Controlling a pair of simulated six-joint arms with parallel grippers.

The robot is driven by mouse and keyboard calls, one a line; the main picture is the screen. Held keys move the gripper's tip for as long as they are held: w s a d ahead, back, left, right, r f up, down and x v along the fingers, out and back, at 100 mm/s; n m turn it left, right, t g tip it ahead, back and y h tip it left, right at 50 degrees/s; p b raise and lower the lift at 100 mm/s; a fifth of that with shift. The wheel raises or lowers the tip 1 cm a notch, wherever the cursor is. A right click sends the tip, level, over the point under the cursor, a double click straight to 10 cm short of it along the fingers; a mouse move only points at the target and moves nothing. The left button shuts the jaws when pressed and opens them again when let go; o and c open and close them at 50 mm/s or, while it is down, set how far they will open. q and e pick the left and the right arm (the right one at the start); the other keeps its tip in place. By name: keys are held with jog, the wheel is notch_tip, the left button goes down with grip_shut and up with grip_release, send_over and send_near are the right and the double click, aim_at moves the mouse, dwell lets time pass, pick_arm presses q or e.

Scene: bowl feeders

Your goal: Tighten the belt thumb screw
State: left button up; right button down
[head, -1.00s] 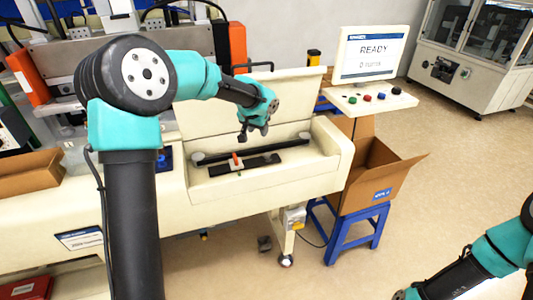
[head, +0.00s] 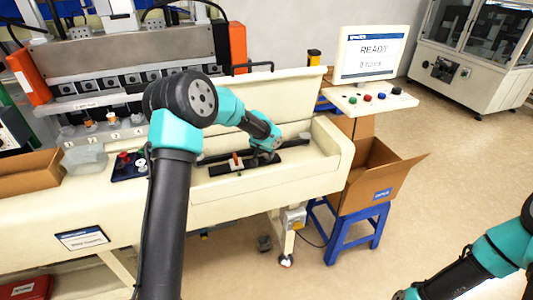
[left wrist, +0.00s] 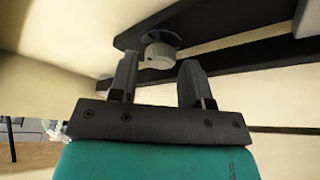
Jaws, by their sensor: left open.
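A light ribbed knob (left wrist: 159,54), which appears to be the belt thumb screw, sits under a dark bracket in the left wrist view. My left gripper (left wrist: 160,82) is open, with its two fingers apart on either side of the knob's line and the knob just beyond their tips. No contact shows. In the head view, the left gripper (head: 264,158) is low in the machine's open cream bay, beside a dark bar with a red lever (head: 236,160). The knob is not distinguishable there. My right arm shows at the lower right, its gripper cut off by the frame.
The open bay's cream rim (head: 335,165) surrounds the left gripper, with a raised lid behind. A screen reading READY (head: 372,52) stands over a button panel (head: 370,100). A cardboard box (head: 385,185) on a blue stool (head: 350,232) is right of the machine.

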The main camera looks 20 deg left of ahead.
pick_arm(q)
jog(key=shift+w+f, duration=0.2)
jog(key=shift+f, duration=0.2)
jog(key=c, duration=0.6)
jog(key=shift+c, duration=0.2)
jog(key=shift+m+h, duration=0.3)
jog(key=shift+m, duration=0.5)
jog(key=o, duration=0.6)
jog(key=shift+o, duration=0.2)
